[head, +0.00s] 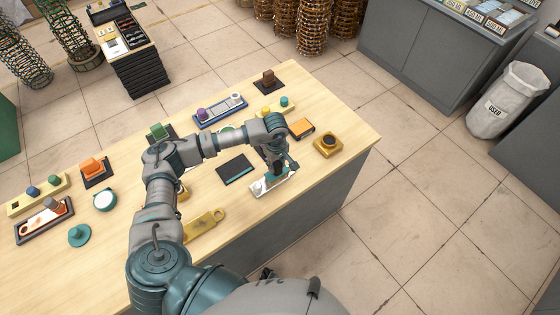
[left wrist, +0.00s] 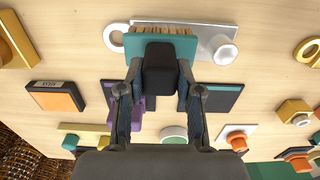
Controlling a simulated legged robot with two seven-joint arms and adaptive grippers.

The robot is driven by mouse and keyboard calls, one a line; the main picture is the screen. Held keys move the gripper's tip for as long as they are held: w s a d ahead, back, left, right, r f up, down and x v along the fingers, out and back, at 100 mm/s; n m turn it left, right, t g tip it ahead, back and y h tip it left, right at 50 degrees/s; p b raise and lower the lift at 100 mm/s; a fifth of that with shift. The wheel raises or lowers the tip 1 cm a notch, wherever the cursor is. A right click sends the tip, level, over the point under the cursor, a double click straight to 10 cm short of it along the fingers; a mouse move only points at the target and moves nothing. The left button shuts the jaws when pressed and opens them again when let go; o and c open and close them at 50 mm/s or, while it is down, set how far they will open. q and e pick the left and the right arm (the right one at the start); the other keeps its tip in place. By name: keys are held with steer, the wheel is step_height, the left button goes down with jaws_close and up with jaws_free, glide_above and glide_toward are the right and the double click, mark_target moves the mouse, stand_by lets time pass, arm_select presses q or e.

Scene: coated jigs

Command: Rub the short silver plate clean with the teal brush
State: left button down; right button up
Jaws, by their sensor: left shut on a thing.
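The short silver plate (head: 262,188) lies near the table's front edge in the head view. In the left wrist view the silver plate (left wrist: 212,34) shows a pale ring at its left end and a round knob on its right part. My left gripper (head: 280,168) is over the plate, shut on the teal brush (left wrist: 143,47) by its dark handle block. The tan bristles face the plate and overlap its middle; whether they press on it I cannot tell. The brush hides part of the plate. My right gripper is not in view.
A dark mat with a teal edge (head: 237,169) lies left of the plate, and a mustard ring-ended plate (head: 204,224) farther left. An orange box (head: 301,128) and a mustard holed block (head: 327,146) stand to the right. A blue tray (head: 220,111) is behind.

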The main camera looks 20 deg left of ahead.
arm_select(q)
steer(key=shift+s+f, duration=0.15)
steer(key=shift+f, duration=0.05)
steer(key=shift+r, duration=0.1)
steer(key=shift+r, duration=0.25)
step_height(320, 180, up, 7)
steer(key=p, duration=0.3)
steer(key=shift+f, duration=0.15)
steer(key=shift+f, duration=0.1)
